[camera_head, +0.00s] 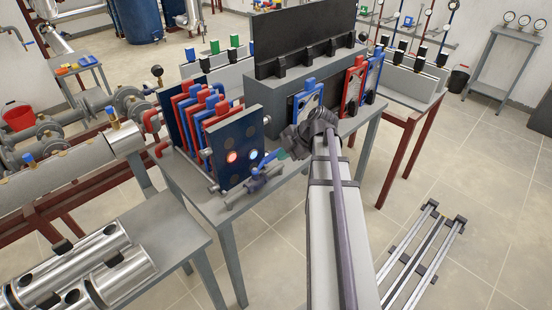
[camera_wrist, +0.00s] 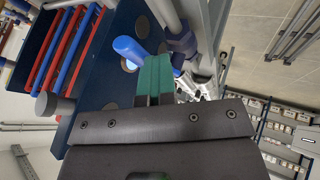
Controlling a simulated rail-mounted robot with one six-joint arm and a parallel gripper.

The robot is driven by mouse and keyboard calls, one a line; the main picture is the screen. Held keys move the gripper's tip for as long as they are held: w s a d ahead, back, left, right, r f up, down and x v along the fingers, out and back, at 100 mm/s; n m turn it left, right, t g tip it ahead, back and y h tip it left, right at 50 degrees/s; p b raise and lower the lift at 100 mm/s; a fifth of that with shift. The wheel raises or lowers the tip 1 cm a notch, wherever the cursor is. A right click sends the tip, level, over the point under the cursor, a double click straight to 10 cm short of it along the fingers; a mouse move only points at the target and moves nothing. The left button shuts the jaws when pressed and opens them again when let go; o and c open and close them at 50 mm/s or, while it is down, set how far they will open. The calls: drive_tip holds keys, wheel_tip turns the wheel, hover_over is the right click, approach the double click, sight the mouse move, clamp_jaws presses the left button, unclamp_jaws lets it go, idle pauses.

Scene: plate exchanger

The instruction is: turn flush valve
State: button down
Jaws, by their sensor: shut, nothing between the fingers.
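The plate exchanger (camera_head: 236,150) stands on a grey table, with red and blue plates behind a dark front plate that has a red-lit and a blue-lit port. A valve with a blue lever (camera_head: 268,160) sits at the lower right of the front plate, on a grey pipe fitting (camera_head: 252,184). My gripper (camera_head: 282,154) reaches in from the right, its green fingertips beside the lever. In the wrist view, the green fingers (camera_wrist: 155,76) are together and empty. The blue lever (camera_wrist: 129,49) is just left of the fingertips; I cannot tell whether they touch.
A table with steel cylinders (camera_head: 100,262) is at the lower left. Metal rails (camera_head: 424,245) lie on the floor at right. Open floor surrounds them.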

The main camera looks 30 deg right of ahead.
drive_tip(key=shift+s, duration=0.1)
drive_tip(key=s+d+r+p, duration=0.5)
drive_tip(key=s+r+p, duration=0.2)
drive_tip(key=r+p, duration=0.1)
drive_tip(key=shift+s+d, duration=0.2)
drive_tip(key=shift+s, duration=0.15)
